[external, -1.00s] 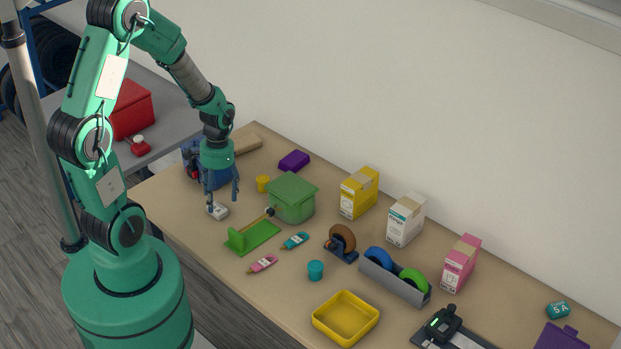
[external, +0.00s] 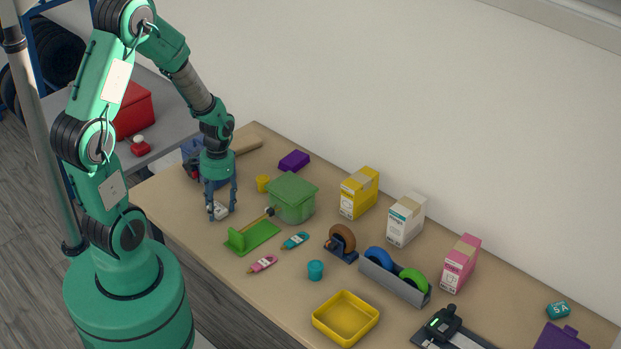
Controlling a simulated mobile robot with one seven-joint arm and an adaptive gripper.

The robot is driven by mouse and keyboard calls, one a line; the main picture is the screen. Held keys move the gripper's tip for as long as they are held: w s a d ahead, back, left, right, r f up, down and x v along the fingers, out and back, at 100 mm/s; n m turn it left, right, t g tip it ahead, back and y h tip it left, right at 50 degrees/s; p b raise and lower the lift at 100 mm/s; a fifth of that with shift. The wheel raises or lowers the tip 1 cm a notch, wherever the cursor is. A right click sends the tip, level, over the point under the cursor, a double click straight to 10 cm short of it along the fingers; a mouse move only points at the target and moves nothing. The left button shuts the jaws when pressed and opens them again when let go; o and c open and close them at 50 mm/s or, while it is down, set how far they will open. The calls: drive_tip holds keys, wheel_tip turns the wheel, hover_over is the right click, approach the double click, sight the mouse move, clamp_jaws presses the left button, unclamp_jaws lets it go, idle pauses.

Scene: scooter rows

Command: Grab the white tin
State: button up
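The white tin (external: 219,210) is a small, low, pale block on the near left part of the brown table. My gripper (external: 222,214) points straight down over it, with one dark finger to each side of the tin. The fingers stand apart, and their tips are low, near the table top. The fingers cover parts of the tin. I see no clear contact between the fingers and the tin.
A green lidded box (external: 292,198) and a green stand (external: 252,238) are right of my gripper. A blue and red item (external: 190,152) stands partly hidden behind my wrist. A yellow cup (external: 263,183) is nearby. A yellow tray (external: 346,318) lies nearer the front.

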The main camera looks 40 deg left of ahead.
sight(216, 208)
drive_tip(key=c, duration=0.9)
drive_tip(key=shift+r, duration=0.15)
drive_tip(key=shift+r+p, duration=0.35)
drive_tip(key=shift+r, duration=0.3)
wheel_tip(216, 208, up, 2)
drive_tip(key=shift+r+p, duration=0.1)
drive_tip(key=shift+p, duration=0.35)
drive_tip(key=s+d+p, duration=0.1)
drive_tip(key=s, duration=0.4)
drive_tip(key=s+d+p, duration=0.1)
drive_tip(key=s, duration=0.4)
drive_tip(key=s+d+r, duration=0.1)
drive_tip(key=s, duration=0.4)
drive_tip(key=shift+s+d+r+p, duration=0.1)
drive_tip(key=shift+s+p, duration=0.25)
drive_tip(key=shift+p, duration=0.05)
